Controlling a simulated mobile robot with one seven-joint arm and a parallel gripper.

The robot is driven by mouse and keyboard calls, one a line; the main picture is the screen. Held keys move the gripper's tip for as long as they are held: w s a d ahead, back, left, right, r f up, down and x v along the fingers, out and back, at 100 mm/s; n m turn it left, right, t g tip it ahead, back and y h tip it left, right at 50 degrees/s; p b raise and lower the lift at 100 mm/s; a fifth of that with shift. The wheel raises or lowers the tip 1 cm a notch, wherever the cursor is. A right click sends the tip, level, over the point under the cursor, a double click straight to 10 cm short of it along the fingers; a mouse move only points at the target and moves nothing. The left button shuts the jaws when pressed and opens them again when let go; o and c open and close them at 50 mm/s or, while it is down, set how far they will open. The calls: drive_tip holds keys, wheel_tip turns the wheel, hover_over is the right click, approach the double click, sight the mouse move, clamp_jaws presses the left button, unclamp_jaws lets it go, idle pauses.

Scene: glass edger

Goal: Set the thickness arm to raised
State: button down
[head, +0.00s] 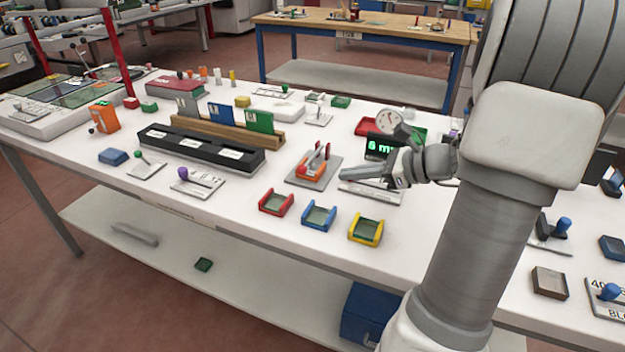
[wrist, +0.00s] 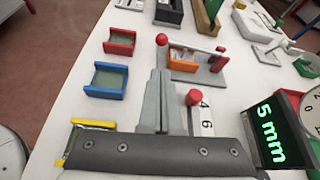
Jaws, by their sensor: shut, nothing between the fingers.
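No label I can read names the thickness arm. A grey plate (head: 313,172) carries an orange block and red-tipped parts; in the wrist view, its orange block (wrist: 184,60) has a red ball (wrist: 162,39) and a grey bar beside it. A red knob (wrist: 193,97) stands by a white plate marked 4 and 6 (wrist: 205,118), next to a green-digit mm display (wrist: 272,130), also in the head view (head: 380,147). My gripper (head: 343,175) is shut and empty, just right of the grey plate; its fingers (wrist: 160,80) point toward it and partly hide the white plate.
Red (head: 276,203), blue (head: 319,216) and yellow (head: 365,230) trays stand along the table's front edge. A dial gauge (head: 390,122) stands behind the display. A black rack (head: 200,150) lies to the left. My arm hides part of the table's right side.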

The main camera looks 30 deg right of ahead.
sight(313, 187)
drive_tip(key=b+x, duration=0.3)
drive_tip(key=x, duration=0.7)
drive_tip(key=shift+r, duration=0.1)
drive_tip(key=shift+r+p, duration=0.35)
drive_tip(key=shift+p, duration=0.7)
